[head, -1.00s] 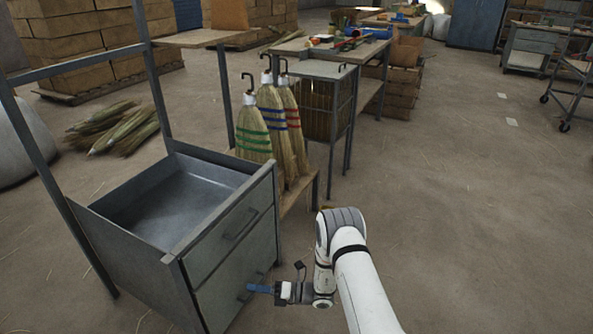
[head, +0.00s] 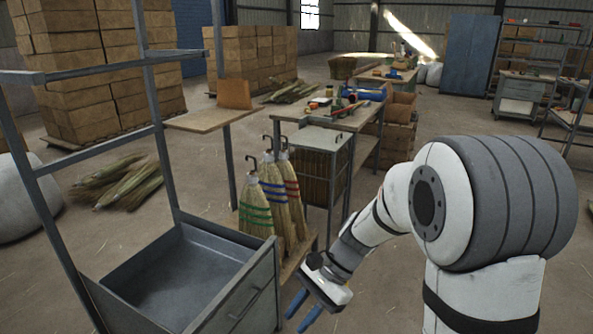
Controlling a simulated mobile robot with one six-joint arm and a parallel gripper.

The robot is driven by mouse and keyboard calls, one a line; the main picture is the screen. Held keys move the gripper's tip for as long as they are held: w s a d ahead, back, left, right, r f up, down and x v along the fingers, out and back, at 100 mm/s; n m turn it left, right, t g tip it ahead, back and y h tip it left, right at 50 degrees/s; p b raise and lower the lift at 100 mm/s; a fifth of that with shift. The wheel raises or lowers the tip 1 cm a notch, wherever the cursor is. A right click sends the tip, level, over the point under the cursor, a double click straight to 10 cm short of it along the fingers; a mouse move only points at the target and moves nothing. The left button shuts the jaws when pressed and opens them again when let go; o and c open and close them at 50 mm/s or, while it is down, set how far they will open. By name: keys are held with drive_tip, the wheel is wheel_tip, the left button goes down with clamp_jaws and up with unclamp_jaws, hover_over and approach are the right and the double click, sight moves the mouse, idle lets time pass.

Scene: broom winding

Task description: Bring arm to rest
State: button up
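My gripper (head: 303,312) hangs at the lower middle of the head view, its two blue fingers pointing down and apart with nothing between them. It is just right of the metal drawer cabinet (head: 262,308). My white and grey arm fills the right side of the view.
A cluttered workbench (head: 312,121) stands beyond. Straw bundles (head: 125,184) lie on the floor at left. Stacked boxes (head: 85,75) stand at the back left. A blue cabinet (head: 470,60) stands far right.

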drive_tip(key=s+d+r+n+t+h+p, duration=0.3)
drive_tip(key=s+d+r+n+p, duration=0.1)
drive_tip(key=d+r, duration=0.3)
drive_tip(key=s+d+r+n+t+h+p, duration=0.3)
drive_tip(key=s+d+r+n+h+p, duration=0.1)
drive_tip(key=r, duration=0.7)
drive_tip(key=s+d+n+p, duration=0.1)
drive_tip(key=s+d, duration=0.1)
drive_tip(key=d, duration=0.1)
drive_tip(key=shift+s+t, duration=0.15)
drive_tip(key=shift+t, duration=0.15)
